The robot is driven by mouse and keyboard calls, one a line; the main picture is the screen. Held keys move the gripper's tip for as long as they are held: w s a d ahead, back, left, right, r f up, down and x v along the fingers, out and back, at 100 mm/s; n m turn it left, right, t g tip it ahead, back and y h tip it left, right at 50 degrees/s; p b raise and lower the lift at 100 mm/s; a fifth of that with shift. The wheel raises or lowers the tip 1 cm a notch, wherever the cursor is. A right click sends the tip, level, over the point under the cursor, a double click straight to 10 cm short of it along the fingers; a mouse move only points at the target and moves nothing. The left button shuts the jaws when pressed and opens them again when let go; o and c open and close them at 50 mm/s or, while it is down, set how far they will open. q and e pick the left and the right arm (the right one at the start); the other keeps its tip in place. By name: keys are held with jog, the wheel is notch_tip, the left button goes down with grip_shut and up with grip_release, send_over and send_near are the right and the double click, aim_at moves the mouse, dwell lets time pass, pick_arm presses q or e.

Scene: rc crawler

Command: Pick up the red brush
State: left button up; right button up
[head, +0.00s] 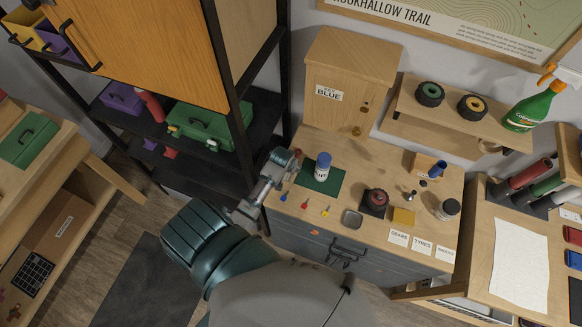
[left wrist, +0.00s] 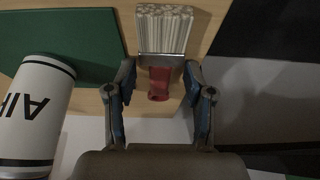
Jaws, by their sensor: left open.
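The red brush shows in the left wrist view, with a red handle (left wrist: 159,82) and a block of pale bristles (left wrist: 164,30). My left gripper (left wrist: 160,72) is open, with one finger on each side of the red handle and visible gaps between. In the head view my left gripper (head: 282,162) is at the left end of the wooden workbench and mostly hides the brush there. My right gripper is not in view.
A white can with a blue cap (head: 322,167) stands on a green mat (head: 333,184) close beside my left gripper; it also shows in the left wrist view (left wrist: 32,115). Small screwdrivers (head: 304,205) lie in front. A dark shelf rack (head: 262,105) stands left of the bench.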

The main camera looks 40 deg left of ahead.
pick_arm(q)
jog(key=shift+d+r, duration=0.1)
jog(key=shift+d, duration=0.05)
jog(key=c, duration=0.9)
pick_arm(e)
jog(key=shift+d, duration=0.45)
pick_arm(q)
jog(key=shift+a, duration=0.25)
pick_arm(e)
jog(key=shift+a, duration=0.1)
pick_arm(q)
jog(key=shift+r, duration=0.25)
jog(key=v, duration=0.2)
jog(key=shift+w+a+r+b, duration=0.1)
jog(key=shift+r+b, duration=0.2)
jog(key=shift+r, duration=0.2)
jog(key=s, duration=0.5)
jog(key=s+r+b, duration=0.1)
jog(key=s, duration=0.9)
jog(key=shift+s+d+r+b, duration=0.3)
jog(key=shift+s+d, duration=0.05)
jog(key=shift+d, duration=0.05)
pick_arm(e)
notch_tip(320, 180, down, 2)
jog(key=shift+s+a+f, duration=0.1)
